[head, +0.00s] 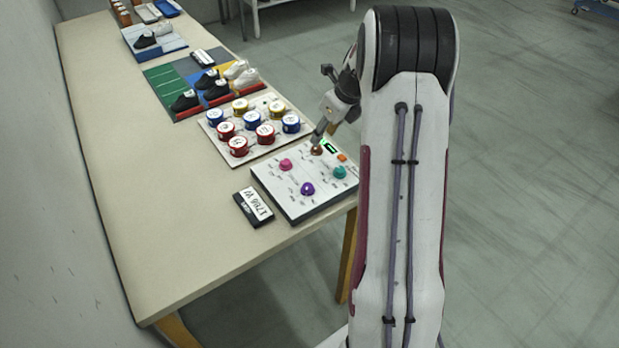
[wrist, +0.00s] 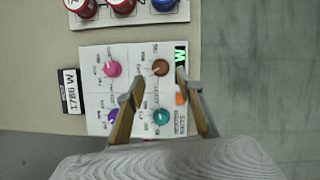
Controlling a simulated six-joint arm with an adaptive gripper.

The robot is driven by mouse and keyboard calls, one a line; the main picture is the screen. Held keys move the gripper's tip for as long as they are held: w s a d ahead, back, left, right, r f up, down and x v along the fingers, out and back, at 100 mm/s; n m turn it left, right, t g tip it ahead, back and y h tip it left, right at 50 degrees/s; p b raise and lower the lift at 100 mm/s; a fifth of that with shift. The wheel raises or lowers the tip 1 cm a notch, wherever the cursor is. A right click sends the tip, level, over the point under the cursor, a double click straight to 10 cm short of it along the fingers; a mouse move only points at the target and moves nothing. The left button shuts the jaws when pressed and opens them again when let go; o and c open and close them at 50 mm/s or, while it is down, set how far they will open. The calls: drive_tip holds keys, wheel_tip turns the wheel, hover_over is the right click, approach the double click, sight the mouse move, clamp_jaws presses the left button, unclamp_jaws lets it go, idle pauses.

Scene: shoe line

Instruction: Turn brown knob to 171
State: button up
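The brown knob (head: 317,150) sits at the far side of a white control panel (head: 278,197) near the table's right edge. It also shows in the wrist view (wrist: 160,68), with a small pale mark on it and printed labels too small to read. My gripper (head: 322,138) is above the panel close to the brown knob. In the wrist view its two fingers (wrist: 159,85) are spread apart, with the brown knob showing between and just beyond the tips. Nothing is held.
The panel also has a pink knob (head: 285,165), a purple knob (head: 307,188), a teal knob (head: 339,172) and an orange button (head: 342,157). A label box (head: 253,207) lies left of it. A board of round canisters (head: 265,133) stands behind. The table's near left is clear.

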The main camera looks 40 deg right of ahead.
drive_tip(key=shift+s+a+r+n+g, duration=0.15)
drive_tip(key=shift+s+n, duration=0.45)
drive_tip(key=shift+n, duration=0.35)
drive_tip(key=shift+s+a+r+n+g, duration=0.1)
drive_tip(key=shift+s+a+n+g, duration=0.1)
drive_tip(key=shift+s+n, duration=0.55)
drive_tip(key=shift+s+a+r+n+g, duration=0.15)
drive_tip(key=shift+s+n, duration=0.25)
drive_tip(key=shift+n, duration=0.7)
drive_tip(key=shift+s+a+f+n, duration=0.25)
drive_tip(key=shift+s+n, duration=0.2)
drive_tip(key=shift+n, duration=0.15)
drive_tip(key=shift+s+a+n+g, duration=0.3)
drive_tip(key=shift+s+a+n, duration=0.15)
drive_tip(key=shift+s+n, duration=0.35)
drive_tip(key=s+a+r+n, duration=0.4)
drive_tip(key=s+a+n, duration=0.2)
drive_tip(key=a+n, duration=0.2)
drive_tip(key=s+a+r+n+g, duration=0.1)
drive_tip(key=s+a+r+n, duration=0.4)
drive_tip(key=s+a+n, duration=0.2)
drive_tip(key=shift+a+r+n, duration=0.3)
drive_tip(key=shift+a+n, duration=0.1)
drive_tip(key=shift+n, duration=0.3)
